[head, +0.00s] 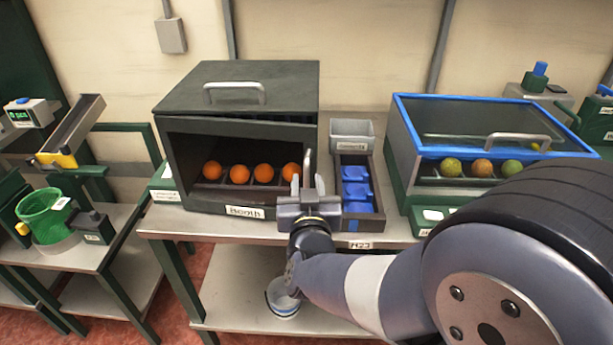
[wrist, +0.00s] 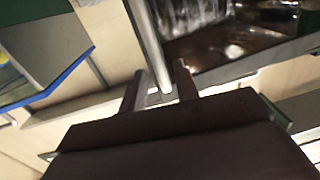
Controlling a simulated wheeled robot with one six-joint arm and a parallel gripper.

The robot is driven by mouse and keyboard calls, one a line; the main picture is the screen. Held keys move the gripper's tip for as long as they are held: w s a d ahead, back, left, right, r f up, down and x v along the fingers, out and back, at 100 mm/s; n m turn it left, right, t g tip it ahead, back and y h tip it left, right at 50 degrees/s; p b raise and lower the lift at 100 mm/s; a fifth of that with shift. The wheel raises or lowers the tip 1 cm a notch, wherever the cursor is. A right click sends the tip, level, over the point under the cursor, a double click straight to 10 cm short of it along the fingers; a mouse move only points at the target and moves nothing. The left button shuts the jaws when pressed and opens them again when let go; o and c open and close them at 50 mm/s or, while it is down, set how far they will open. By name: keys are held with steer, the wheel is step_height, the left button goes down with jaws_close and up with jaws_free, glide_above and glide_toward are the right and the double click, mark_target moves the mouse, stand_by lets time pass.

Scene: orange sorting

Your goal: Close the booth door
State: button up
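The booth (head: 185,165) is a dark box with its front open, and a row of oranges (head: 239,173) shows inside. A silver handle (head: 235,93) lies on its top panel (head: 280,85). A pale upright bar (head: 308,163), which looks like a handle, stands at the right end of the opening. I cannot make out the door panel it belongs to. My gripper (head: 307,187) is in front of this bar, with its fingers apart. In the wrist view the bar (wrist: 148,40) reaches between the fingertips of my gripper (wrist: 160,85); contact is unclear.
A narrow tray with blue items (head: 357,190) stands right of the booth, with a grey bin (head: 352,134) behind. A blue-rimmed case (head: 400,120) with fruit stands farther right. My arm covers the lower right. A green basket (head: 42,215) stands on the left table.

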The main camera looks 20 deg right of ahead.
steer(key=shift+x, duration=1.5)
jaws_close()
